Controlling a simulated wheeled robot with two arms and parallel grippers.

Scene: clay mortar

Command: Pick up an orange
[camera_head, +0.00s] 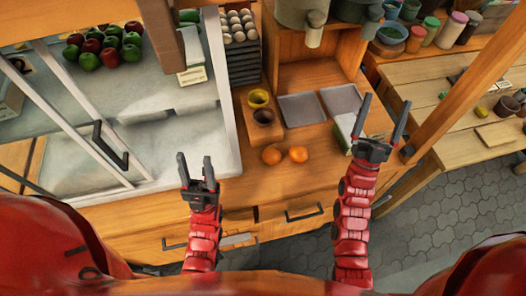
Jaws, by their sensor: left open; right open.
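Two oranges lie side by side on the wooden counter (290,180), a small gap between them. The left orange (271,156) is in front of a dark brown cup. The right orange (298,154) is just to its right. My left gripper (194,160) is open and empty, to the left of the oranges at the edge of the pale display surface. My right gripper (384,118) is open and empty, to the right of the oranges, beside a white and green box. Neither gripper touches an orange.
Yellow (258,98) and brown (264,117) cups stand behind the oranges. Two grey trays (302,109) lie farther back. A glass display case with apples (104,45) is at left, a wooden post (480,75) at right. The counter front before the oranges is clear.

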